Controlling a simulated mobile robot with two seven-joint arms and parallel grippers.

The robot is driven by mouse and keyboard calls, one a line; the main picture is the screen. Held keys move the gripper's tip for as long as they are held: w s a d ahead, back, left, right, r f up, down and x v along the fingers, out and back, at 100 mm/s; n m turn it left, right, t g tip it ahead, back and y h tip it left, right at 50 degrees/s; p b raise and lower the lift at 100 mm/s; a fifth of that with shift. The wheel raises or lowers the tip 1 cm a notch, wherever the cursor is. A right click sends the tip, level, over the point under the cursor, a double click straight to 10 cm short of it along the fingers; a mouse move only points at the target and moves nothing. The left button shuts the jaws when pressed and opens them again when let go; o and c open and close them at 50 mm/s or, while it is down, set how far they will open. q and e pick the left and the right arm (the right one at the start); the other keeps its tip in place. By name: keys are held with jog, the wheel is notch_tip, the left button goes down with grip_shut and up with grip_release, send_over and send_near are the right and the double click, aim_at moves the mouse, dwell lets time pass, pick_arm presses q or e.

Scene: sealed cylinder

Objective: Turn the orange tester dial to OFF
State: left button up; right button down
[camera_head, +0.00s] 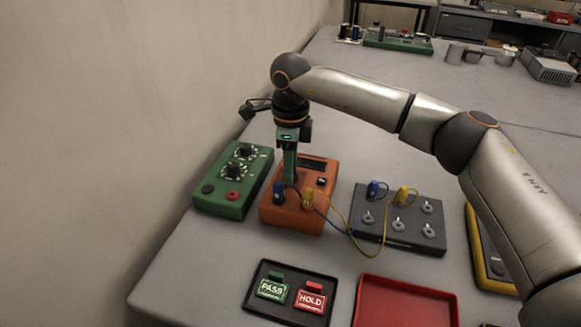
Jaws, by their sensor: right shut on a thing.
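The orange tester (320,210) sits on the grey table, with a dark display on its far part and a blue plug (279,193) and a yellow plug (308,198) at its near edge. My right gripper (290,180) points straight down over the left middle of the tester. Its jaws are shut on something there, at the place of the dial. The gripper hides the dial, so its pointer and setting cannot be read. My left gripper is not in view.
A green box with two knobs (232,185) stands close left of the tester. A black tray (258,312) with PASS and HOLD tags and a red tray (405,307) lie in front.

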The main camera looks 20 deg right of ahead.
jog(key=shift+r, duration=0.1)
dwell(0.4)
jog(key=c, duration=0.6)
grip_release()
notch_tip(320, 180, up, 12)
jog(key=shift+r+b, duration=0.2)
jog(key=shift+b, duration=0.2)
